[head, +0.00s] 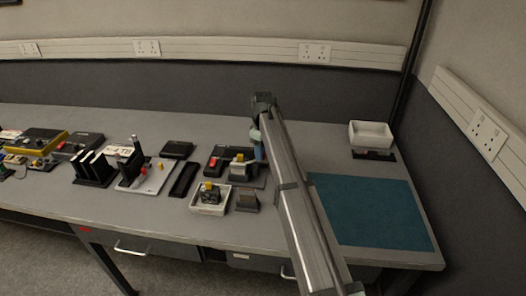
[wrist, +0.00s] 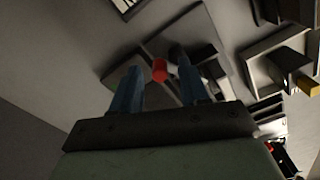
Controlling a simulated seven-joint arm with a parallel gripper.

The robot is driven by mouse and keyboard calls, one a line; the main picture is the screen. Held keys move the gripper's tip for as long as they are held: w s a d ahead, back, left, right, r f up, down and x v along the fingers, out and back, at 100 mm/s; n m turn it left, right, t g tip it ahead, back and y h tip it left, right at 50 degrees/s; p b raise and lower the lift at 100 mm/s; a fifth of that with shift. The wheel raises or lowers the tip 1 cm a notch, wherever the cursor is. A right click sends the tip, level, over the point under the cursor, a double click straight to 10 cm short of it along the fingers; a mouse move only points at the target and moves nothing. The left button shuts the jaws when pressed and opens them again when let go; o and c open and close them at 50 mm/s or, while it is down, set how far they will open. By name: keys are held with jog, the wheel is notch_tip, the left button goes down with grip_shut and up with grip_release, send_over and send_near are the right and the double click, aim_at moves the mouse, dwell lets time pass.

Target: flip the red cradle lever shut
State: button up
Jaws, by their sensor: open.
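A small red lever end (wrist: 159,70) shows between my two fingers in the wrist view, close to a dark grey fixture (wrist: 206,54). My gripper (wrist: 160,66) is open, with one blue finger on each side of the red piece; I cannot tell whether either touches it. In the head view my gripper (head: 260,150) is low over the bench at the right end of the row of fixtures, and my arm hides part of that spot. A red part (head: 214,160) on a black base lies just left of it; I cannot tell whether it is the same piece.
A white tray (head: 196,208) with a yellow-topped block stands in front, beside a small grey block (head: 247,199). A grey block with a yellow top (head: 238,166) is close to my gripper. A teal mat (head: 375,215) is clear at right, with a white bin (head: 370,134) behind.

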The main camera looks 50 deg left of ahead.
jog(key=shift+c, duration=0.2)
grip_shut()
jog(key=shift+d, duration=0.1)
jog(key=m, duration=0.4)
jog(key=d+m, duration=0.1)
jog(key=shift+s+d+m, duration=0.1)
jog(key=shift+s+m, duration=0.3)
jog(key=shift+o, duration=0.2)
grip_release()
